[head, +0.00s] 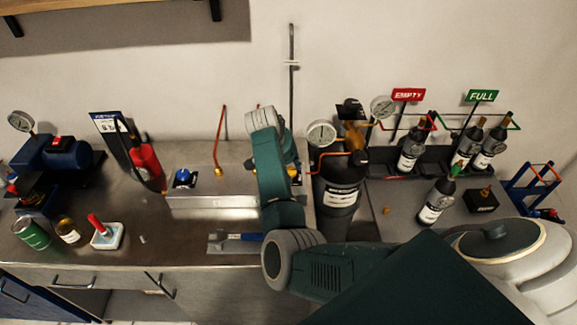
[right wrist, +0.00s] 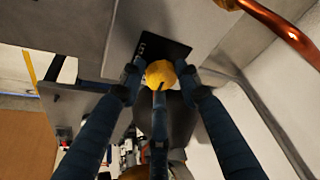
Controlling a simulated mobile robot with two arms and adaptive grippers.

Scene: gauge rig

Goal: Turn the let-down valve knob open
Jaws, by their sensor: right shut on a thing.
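A yellow knob (right wrist: 160,72) sits in front of a small black marked plate (right wrist: 150,44) in the right wrist view. My right gripper (right wrist: 160,86) is shut on this knob, its fingers around and below it. In the head view a bit of yellow (head: 292,171) shows just right of my right forearm, on the metal box (head: 225,200); the arm hides most of that end and the gripper's fingers. I cannot read the plate, so its label is unclear. A blue knob (head: 183,177) stands on the box's left part. My left gripper is not in view.
A dark cylinder (head: 337,205) with gauges and orange pipes stands close right of my arm. A tool with a blue handle (head: 238,237) lies in front of the box. Bottles in racks stand at right.

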